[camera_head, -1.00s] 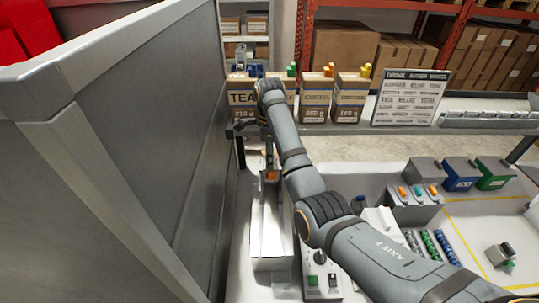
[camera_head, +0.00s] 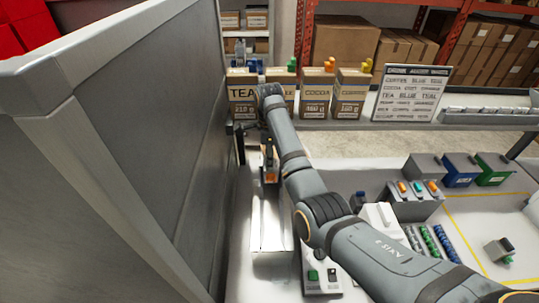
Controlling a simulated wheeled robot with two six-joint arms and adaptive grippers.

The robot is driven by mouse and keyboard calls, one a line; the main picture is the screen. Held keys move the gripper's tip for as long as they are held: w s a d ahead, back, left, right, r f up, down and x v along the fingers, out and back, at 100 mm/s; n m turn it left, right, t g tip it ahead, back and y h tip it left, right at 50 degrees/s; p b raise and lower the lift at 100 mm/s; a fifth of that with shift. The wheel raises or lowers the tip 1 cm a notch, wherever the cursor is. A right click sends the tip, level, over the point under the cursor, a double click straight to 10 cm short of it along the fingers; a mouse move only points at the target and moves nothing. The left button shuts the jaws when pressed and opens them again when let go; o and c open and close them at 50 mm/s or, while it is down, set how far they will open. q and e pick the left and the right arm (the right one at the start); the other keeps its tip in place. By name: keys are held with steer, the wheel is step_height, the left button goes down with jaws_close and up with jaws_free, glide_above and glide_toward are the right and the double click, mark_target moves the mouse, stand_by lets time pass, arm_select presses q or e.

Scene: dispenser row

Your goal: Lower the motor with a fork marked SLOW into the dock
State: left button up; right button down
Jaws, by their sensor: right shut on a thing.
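My right arm reaches from the bottom right to the far end of the steel wall at left. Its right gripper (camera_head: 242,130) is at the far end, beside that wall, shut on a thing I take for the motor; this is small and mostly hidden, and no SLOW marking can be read. Just below the wrist is a grey piece with an orange patch (camera_head: 270,176); I cannot tell whether it belongs to the motor or the dock. A long pale metal box (camera_head: 270,235) lies below it on the bench. I cannot clearly identify the dock. My left gripper is out of view.
The tall steel wall (camera_head: 150,150) closes off the left. Several paper bags, including one marked TEA (camera_head: 241,95), stand behind the gripper beside a sign board (camera_head: 412,94). A control box with a green button (camera_head: 313,276) stands near the arm. Coloured bins (camera_head: 461,170) are at right.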

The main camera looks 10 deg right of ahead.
steer(key=shift+f, duration=0.3)
steer(key=shift+f, duration=0.15)
stand_by(0.5)
steer(key=shift+f+b, duration=0.35)
steer(key=shift+f, duration=1)
steer(key=shift+f+p, duration=0.25)
steer(key=shift+p, duration=0.05)
stand_by(0.3)
steer(key=shift+f, duration=0.8)
steer(key=c, duration=0.7)
jaws_free()
steer(key=shift+o, duration=0.2)
